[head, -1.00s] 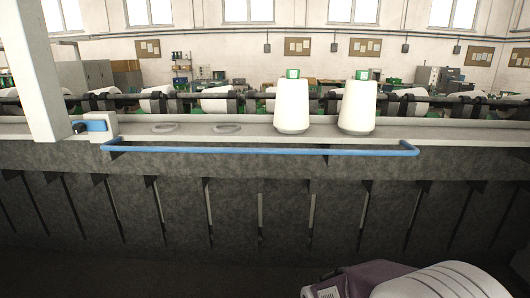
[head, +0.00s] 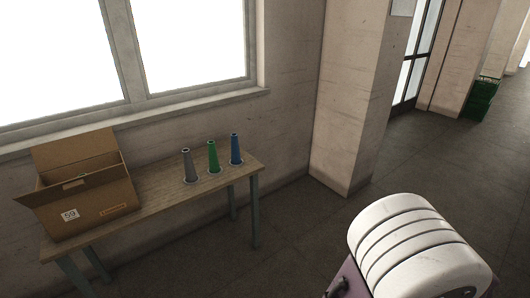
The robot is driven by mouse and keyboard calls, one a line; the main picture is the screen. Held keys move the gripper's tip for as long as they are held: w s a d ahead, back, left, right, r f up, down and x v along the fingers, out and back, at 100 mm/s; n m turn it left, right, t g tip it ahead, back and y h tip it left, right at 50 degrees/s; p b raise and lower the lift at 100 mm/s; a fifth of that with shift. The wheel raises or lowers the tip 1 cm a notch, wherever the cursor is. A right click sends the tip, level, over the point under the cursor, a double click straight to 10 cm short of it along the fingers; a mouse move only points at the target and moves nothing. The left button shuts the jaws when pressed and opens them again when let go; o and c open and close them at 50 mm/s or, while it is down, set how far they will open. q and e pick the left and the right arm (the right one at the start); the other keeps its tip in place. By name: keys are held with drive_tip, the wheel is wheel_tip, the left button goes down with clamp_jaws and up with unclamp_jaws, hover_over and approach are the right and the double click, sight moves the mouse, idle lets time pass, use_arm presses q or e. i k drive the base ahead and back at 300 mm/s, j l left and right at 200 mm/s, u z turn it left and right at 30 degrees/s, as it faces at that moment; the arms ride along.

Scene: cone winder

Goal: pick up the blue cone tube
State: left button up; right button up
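The blue cone tube (head: 235,149) stands upright near the right end of a wooden table (head: 160,197) by the wall. It is the rightmost of three cone tubes in a row. The green cone tube (head: 213,157) stands just left of it, and the grey cone tube (head: 188,166) is left of the green one. All three rest on the table top, apart from each other. Neither of my grippers shows in the head view; only a white and purple part of mine shows at the lower right.
An open cardboard box (head: 90,198) sits on the table's left end. A window (head: 190,45) is above the table. A wall pillar (head: 350,100) stands right of the table, and a green crate (head: 481,98) is far right. The floor before the table is clear.

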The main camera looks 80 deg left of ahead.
sight(235, 153)
drive_tip(key=u, duration=3.05)
drive_tip(key=i+l+u, duration=0.15)
drive_tip(key=i, duration=0.2)
